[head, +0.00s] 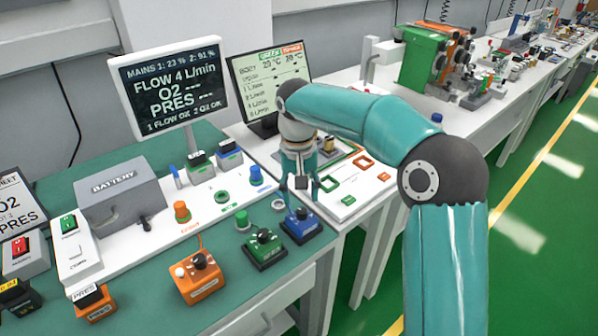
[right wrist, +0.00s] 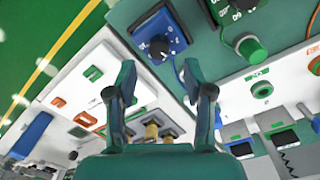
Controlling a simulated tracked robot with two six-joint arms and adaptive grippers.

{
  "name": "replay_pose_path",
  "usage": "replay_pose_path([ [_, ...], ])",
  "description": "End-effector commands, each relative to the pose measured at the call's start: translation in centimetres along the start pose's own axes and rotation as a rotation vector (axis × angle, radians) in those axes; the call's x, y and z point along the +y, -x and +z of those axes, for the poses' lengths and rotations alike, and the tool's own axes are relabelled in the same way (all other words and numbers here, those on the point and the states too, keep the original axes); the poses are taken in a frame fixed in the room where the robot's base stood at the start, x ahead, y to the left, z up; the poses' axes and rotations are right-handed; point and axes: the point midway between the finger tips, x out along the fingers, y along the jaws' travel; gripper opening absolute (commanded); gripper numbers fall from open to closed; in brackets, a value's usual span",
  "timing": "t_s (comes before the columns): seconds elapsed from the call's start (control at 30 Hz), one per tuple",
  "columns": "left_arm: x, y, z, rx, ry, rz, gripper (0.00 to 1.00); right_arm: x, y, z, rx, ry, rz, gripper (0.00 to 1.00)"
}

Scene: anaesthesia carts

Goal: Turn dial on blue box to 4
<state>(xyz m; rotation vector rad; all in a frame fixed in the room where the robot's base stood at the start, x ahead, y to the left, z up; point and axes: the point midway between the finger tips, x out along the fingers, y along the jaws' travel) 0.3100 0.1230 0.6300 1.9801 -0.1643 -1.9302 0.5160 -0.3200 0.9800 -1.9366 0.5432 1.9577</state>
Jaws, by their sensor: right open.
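The blue box (head: 302,228) sits at the front right corner of the green-topped table, with a black dial on its top. It also shows in the right wrist view (right wrist: 178,42), at the upper middle, where a dark round knob and white scale marks face the camera. The dial's setting is too small to read. My right gripper (head: 301,186) is just behind and above the blue box, pointing down. In the right wrist view its two fingers (right wrist: 158,82) are apart with nothing between them, clear of the dial. My left gripper is not in view.
A green box (head: 264,250) and an orange box (head: 200,281) with knobs stand left of the blue box. Green (head: 242,219) and orange (head: 181,211) knobs and a blue one (head: 256,175) stand nearby. A screen (head: 270,88) is behind my right arm.

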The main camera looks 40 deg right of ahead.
Motion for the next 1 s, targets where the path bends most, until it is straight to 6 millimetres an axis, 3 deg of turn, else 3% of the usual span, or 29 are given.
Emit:
replay_pose_path([
  [0.2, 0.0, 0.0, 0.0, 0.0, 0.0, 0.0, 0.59, -0.1, 4.4, 0.0, 0.003, 0.001, -0.002, 0.52],
  [0.4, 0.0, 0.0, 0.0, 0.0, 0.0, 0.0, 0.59, 0.0, 6.5, 0.0, 0.0, 0.001, 0.0, 0.52],
  [1.0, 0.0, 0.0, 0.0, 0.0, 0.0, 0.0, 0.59, 0.0, 7.0, 0.1, -0.001, 0.001, 0.0, 0.52],
])
